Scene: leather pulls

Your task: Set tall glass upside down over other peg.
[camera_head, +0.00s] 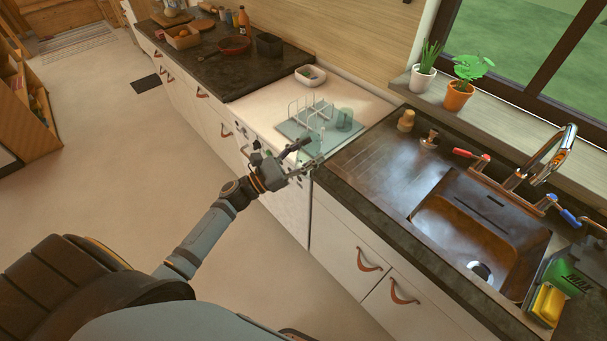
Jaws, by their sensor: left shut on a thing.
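My left gripper (310,155) is at the front edge of the white counter, just in front of the drying rack. It is shut on a clear thing between its fingers, which looks like the tall glass; its outline is faint and its tilt cannot be told. The drying rack (291,129) has a teal base with thin white upright pegs or wires. A greenish clear glass (344,119) stands at the rack's right side; whether a peg is inside it cannot be told. My right gripper is not in view.
A white dish (310,76) stands behind the rack. The dark sink counter (370,155) adjoins on the right, with small brown items (406,120), a sink (480,235) and a tap (555,150). Potted plants (459,95) line the sill. The white counter left of the rack is clear.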

